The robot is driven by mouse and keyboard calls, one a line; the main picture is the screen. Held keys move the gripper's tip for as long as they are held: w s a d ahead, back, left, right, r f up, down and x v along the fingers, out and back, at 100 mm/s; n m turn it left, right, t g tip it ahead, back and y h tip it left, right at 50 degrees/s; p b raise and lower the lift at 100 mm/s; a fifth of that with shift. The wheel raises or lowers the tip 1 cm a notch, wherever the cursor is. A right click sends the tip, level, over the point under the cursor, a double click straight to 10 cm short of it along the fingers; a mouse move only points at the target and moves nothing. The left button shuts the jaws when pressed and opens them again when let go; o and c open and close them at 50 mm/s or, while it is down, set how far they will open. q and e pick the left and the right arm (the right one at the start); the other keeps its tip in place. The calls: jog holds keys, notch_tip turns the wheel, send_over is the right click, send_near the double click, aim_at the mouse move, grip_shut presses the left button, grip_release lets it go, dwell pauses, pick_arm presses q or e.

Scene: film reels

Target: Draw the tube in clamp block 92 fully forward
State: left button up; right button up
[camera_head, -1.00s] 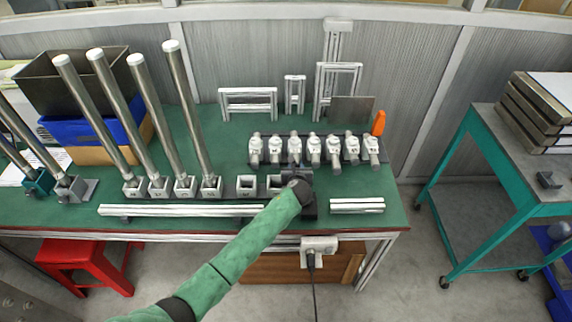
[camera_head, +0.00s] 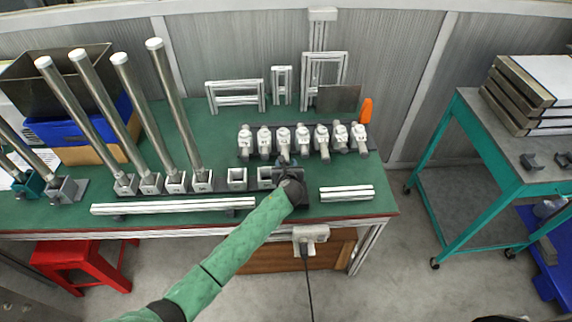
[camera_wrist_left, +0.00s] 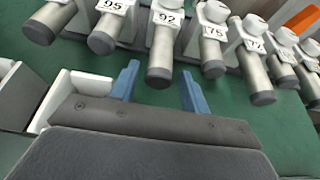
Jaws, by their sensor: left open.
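Clamp block 92 (camera_wrist_left: 166,18) is a white block in the row at the top of the left wrist view. Its grey metal tube (camera_wrist_left: 160,62) sticks out toward me, its dark end cap (camera_wrist_left: 158,80) facing me. My left gripper (camera_wrist_left: 160,70) is open, its blue fingers on either side of this tube in the picture, with green table showing between. I cannot tell how far the fingers are above or below the tube. In the head view block 92 (camera_head: 283,138) seems to be third from the left, just beyond my left gripper (camera_head: 285,163), whose fingers are mostly hidden. My right gripper is not in view.
Neighbouring blocks 95 (camera_wrist_left: 112,8) and 75 (camera_wrist_left: 213,29) stand close on both sides. Empty square holders (camera_head: 237,178) and tall tubes (camera_head: 178,105) stand left of my gripper. White profile bars (camera_head: 346,193) lie to its right. An orange object (camera_head: 366,110) stands at the row's right end.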

pick_arm(q)
jog(key=shift+a, duration=0.1)
jog(key=shift+s+r+b, duration=0.15)
jog(key=shift+s+b, duration=0.15)
jog(key=shift+s, duration=0.25)
jog(key=b+v, duration=0.2)
jog(key=v, duration=0.4)
jog(key=shift+s+r, duration=0.2)
jog(key=shift+s, duration=0.1)
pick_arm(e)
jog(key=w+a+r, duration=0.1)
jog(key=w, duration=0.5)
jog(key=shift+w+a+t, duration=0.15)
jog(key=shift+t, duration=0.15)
